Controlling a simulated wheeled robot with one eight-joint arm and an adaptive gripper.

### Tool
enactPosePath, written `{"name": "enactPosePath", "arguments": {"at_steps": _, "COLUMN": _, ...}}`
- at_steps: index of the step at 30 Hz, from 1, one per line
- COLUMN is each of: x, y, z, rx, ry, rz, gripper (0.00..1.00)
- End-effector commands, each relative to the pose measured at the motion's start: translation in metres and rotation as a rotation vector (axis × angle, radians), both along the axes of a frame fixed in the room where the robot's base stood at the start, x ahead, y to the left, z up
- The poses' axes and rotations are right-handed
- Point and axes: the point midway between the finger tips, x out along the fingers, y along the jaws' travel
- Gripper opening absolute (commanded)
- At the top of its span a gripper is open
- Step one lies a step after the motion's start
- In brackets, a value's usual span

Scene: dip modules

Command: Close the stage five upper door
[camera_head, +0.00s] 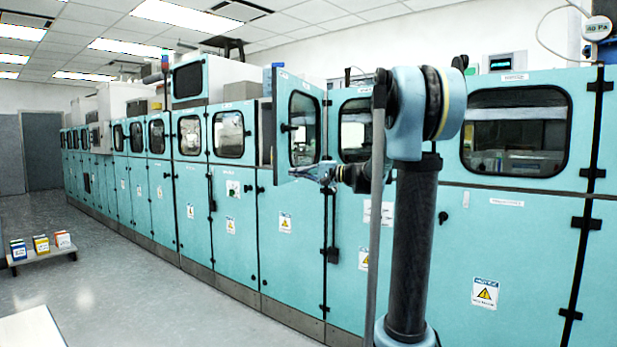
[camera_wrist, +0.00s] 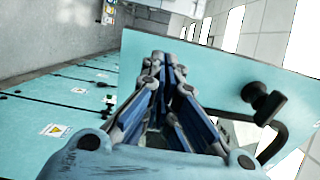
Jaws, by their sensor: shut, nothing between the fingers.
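An upper door (camera_head: 312,92) in the teal cabinet row stands open, swung out from the front. It has a dark-framed window (camera_head: 303,130) and a small black handle on its left side. In the wrist view the teal door panel (camera_wrist: 205,72) fills the upper right, with its black knob (camera_wrist: 263,103) and part of the window frame. My gripper (camera_head: 294,172) is at the door's lower part in the head view. In the wrist view my gripper (camera_wrist: 166,62) has its fingers together and empty, close beside the panel. Whether they touch it I cannot tell.
Lower doors (camera_head: 284,240) below the open door are closed, with warning labels. Other upper doors along the row look closed. A low cart (camera_head: 42,257) with small coloured boxes stands on the left. The floor (camera_head: 130,290) between is clear.

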Motion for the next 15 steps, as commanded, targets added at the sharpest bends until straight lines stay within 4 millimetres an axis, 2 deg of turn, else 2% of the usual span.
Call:
{"name": "enactPosePath", "arguments": {"at_steps": 6, "x": 0.011, "y": 0.026, "z": 0.0, "rx": 0.0, "ry": 0.0, "rz": 0.002, "gripper": 0.0}}
{"name": "enactPosePath", "arguments": {"at_steps": 15, "x": 0.015, "y": 0.036, "z": 0.0, "rx": 0.0, "ry": 0.0, "rz": 0.0, "gripper": 0.0}}
